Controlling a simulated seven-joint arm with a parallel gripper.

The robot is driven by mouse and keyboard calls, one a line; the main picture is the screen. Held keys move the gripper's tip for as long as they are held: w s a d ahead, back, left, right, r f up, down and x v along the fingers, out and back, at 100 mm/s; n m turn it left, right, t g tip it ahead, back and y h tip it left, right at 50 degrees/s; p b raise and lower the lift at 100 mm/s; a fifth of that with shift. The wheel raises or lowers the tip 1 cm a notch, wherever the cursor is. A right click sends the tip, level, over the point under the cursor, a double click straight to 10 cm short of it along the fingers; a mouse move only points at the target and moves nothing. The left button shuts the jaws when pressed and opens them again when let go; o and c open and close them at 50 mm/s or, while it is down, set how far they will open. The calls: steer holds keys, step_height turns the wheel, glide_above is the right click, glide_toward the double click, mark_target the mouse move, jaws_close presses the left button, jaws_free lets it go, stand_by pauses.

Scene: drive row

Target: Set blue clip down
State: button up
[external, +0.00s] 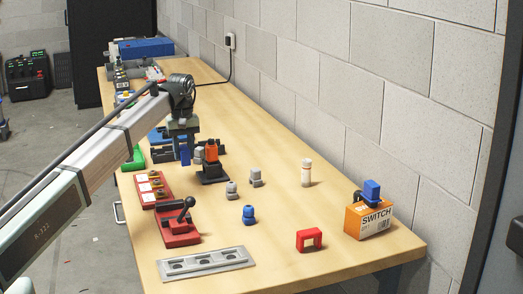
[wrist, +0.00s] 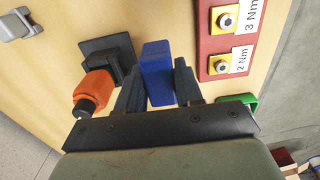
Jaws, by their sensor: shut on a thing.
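The blue clip (wrist: 157,66) shows as a plain blue block between the two dark fingers of my gripper (wrist: 158,82) in the wrist view. My gripper is shut on it. In the external view my gripper (external: 184,140) points down over the far-left part of the table, and the clip (external: 185,156) hangs below it. I cannot tell whether the clip touches the table. The clip lies between an orange part on a black base (wrist: 97,88) and a red torque block (wrist: 224,40).
The wooden table (external: 280,215) has clear room at right front. The red torque block (external: 152,185), a red lever unit (external: 180,222), a grey plate (external: 206,262), a red bracket (external: 309,239) and an orange switch box (external: 369,218) stand on it. Several small parts stand mid-table.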

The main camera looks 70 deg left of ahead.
mark_target(184, 148)
steer(key=shift+f, duration=3.35)
steer(key=shift+f, duration=0.15)
steer(key=o, duration=1)
step_height(184, 148, up, 12)
steer(key=shift+r, duration=0.2)
